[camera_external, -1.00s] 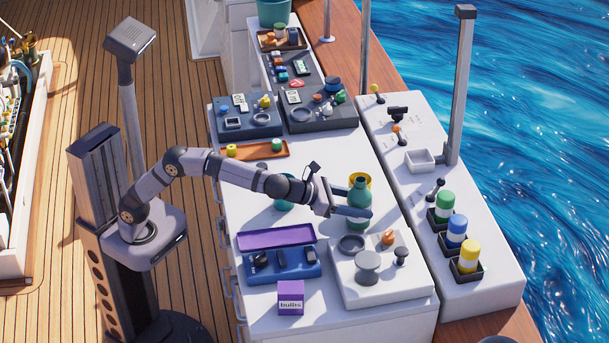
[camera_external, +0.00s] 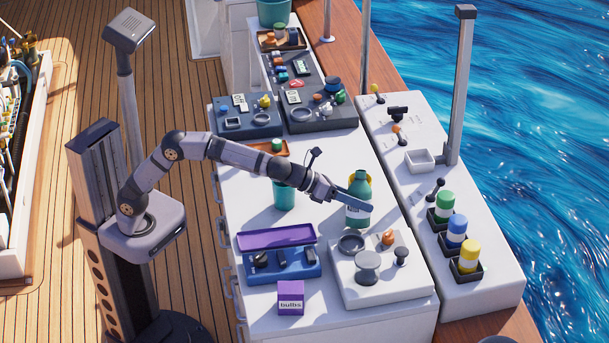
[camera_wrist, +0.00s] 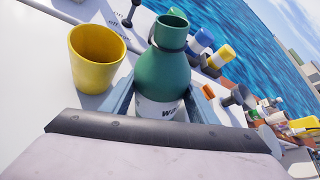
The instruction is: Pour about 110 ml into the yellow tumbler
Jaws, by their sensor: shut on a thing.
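A dark green bottle (camera_external: 359,187) with a white label stands close to upright between my fingers. It also fills the middle of the wrist view (camera_wrist: 165,70), where its label is partly covered and only a "W" can be read. My gripper (camera_external: 356,201) is shut on the bottle around its lower body; the fingers also show in the wrist view (camera_wrist: 162,108). The yellow tumbler (camera_wrist: 96,57) is upright beside the bottle, to its left in the wrist view, with a gap between them. In the external view the bottle hides almost all of the tumbler. I cannot tell the liquid level in either.
A teal cup (camera_external: 284,195) stands under my forearm. A white block (camera_external: 385,285) with knobs and a ring is in front of the bottle. A purple tray (camera_external: 276,237), blue tray (camera_external: 282,264) and purple box (camera_external: 291,298) are at front left. Colored bottles (camera_external: 457,231) stand at right.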

